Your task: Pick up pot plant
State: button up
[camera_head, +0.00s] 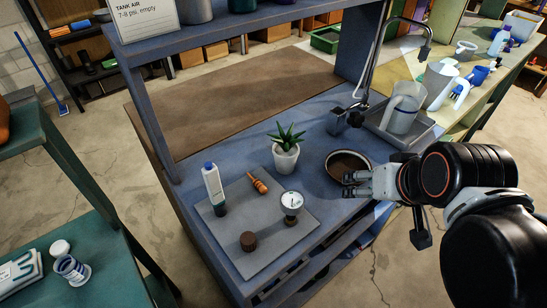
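The pot plant (286,157) is a small spiky green succulent in a white pot. It stands upright on the blue workbench, near the middle of the view. My gripper (348,185) comes in from the right and points left. It is to the right of the plant and nearer the camera, apart from it. Its two dark fingertips show a small gap with nothing between them, so it looks open and empty.
A round dark-filled bowl or basin (348,162) lies just behind my gripper. A grey mat (240,232) left of the plant bears a bottle (214,188), an orange-brown tool (258,182), a gauge (291,204) and a brown cap (249,241). A clear pitcher (404,108) stands behind.

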aim_at(285, 149)
jog(key=l+u, duration=0.1)
jog(key=l, duration=0.55)
jog(key=l+u, duration=0.15)
jog(key=l, duration=0.5)
jog(key=k, duration=0.05)
